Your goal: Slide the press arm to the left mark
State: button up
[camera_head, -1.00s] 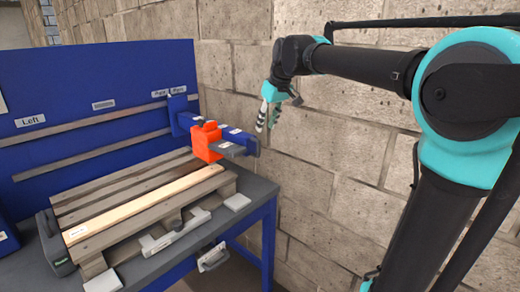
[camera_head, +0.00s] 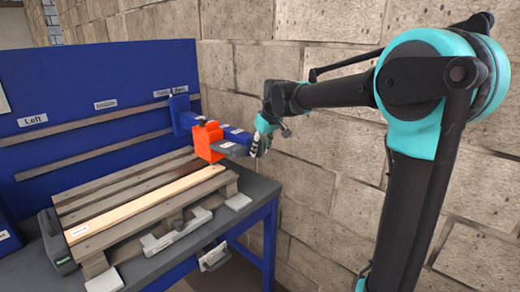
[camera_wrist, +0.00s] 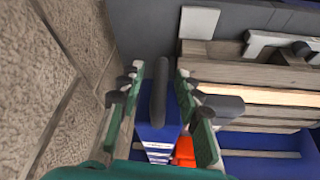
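The press arm (camera_head: 239,137) is blue with an orange block (camera_head: 208,142) on it. It juts out over the right end of the pallet from the right end of the blue back panel. The "Left" label (camera_head: 32,120) is at the panel's far left. My gripper (camera_head: 258,143) is at the press arm's free outer end. In the wrist view my gripper (camera_wrist: 158,82) is open, with its two green-backed fingers on either side of a dark grey upright handle (camera_wrist: 159,92). The blue arm (camera_wrist: 152,135) and orange block (camera_wrist: 184,152) show beyond. I cannot tell whether a finger touches the handle.
A wooden pallet (camera_head: 110,205) lies on the grey bench under the press arm. Rails (camera_head: 100,142) run along the blue panel (camera_head: 80,70). A stone wall (camera_head: 330,170) stands close behind and beside my gripper. The space above the pallet toward the left is clear.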

grip_shut()
dwell(0.3)
jog(key=s+a, duration=1.6)
jog(key=s, duration=0.4)
jog(key=s+a, duration=1.6)
jog(key=s, duration=0.5)
jog(key=shift+s, duration=0.15)
jog(key=shift+a, duration=0.1)
grip_release()
jog(key=shift+s, duration=0.1)
jog(key=shift+r, duration=0.1)
